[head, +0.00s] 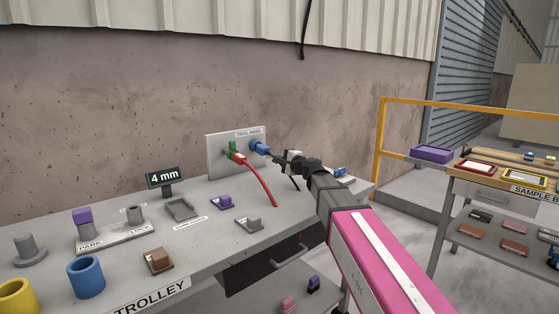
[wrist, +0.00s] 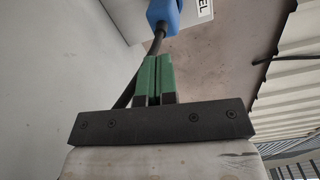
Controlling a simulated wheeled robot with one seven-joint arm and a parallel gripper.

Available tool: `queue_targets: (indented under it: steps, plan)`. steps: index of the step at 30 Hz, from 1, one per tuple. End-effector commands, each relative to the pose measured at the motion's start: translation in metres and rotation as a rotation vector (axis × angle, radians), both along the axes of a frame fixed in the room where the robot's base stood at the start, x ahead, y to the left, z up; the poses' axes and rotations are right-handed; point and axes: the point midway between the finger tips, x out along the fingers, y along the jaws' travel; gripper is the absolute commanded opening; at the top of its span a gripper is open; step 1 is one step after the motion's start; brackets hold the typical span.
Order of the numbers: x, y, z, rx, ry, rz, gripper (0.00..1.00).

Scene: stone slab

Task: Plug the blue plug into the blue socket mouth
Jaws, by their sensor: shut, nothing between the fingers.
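The blue plug (head: 262,149) is at the blue socket mouth (head: 253,144) on the grey wall panel, in line with it. Whether it is fully seated I cannot tell. In the wrist view the blue plug (wrist: 164,14) is at the top, with a black cable running from its back down behind my fingers. My gripper (head: 276,157) is just right of the plug, near its cable end. In the wrist view my gripper's green fingers (wrist: 155,68) are shut with nothing between them, a short gap from the plug's blue body.
A red plug (head: 236,156) with a red cable is at the green socket (head: 231,146), left of the blue one. The panel (head: 216,160) stands at the bench's back. Fixtures and a "4 mm" sign (head: 162,179) occupy the bench's left. An orange rail (head: 470,106) is at right.

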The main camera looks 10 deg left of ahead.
Motion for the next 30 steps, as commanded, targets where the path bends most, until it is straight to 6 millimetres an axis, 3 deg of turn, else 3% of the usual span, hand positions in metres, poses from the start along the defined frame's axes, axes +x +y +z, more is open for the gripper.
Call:
queue_targets:
  steps: [15, 30]
  plan:
    - [0.034, 0.037, 0.0, -0.002, -0.001, 0.0, 0.0]
    - [0.036, 0.04, 0.0, -0.002, -0.001, 0.0, 0.0]
